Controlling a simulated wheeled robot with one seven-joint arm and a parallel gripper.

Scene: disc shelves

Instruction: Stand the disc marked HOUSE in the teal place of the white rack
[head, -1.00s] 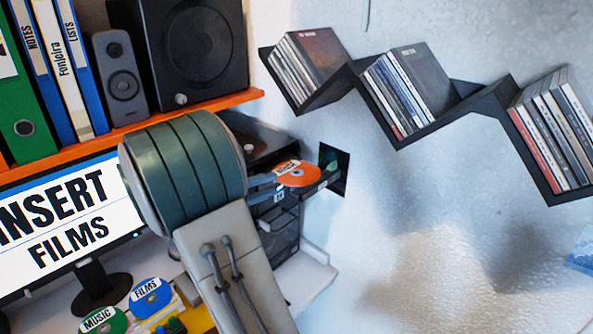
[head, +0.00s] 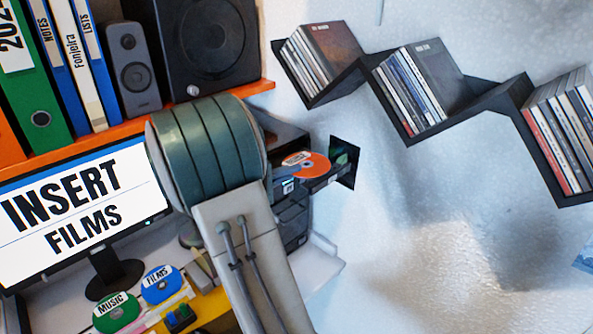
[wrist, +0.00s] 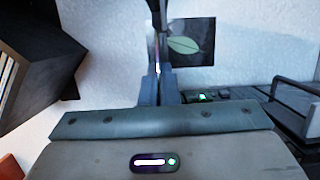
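An orange disc (head: 312,164) with a white label shows in the head view, lying flat just above a dark disc drive (head: 293,220); the label is too small to read surely. In the wrist view my gripper (wrist: 157,85) is shut on the disc, which shows edge-on as a thin line (wrist: 157,55) between the fingers. In the head view my wrist hides most of the fingers. A low rack with white parts (head: 147,318) at the bottom left carries a green disc marked MUSIC (head: 117,315) and a blue one marked FILMS (head: 162,290). I cannot make out a teal place.
A screen (head: 80,215) reading INSERT FILMS stands left of my arm. Above it an orange shelf (head: 235,92) bears binders and speakers. A black zigzag wall shelf (head: 480,98) holds cases. A small leaf picture (head: 346,160) hangs behind the disc. Wall below the zigzag is clear.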

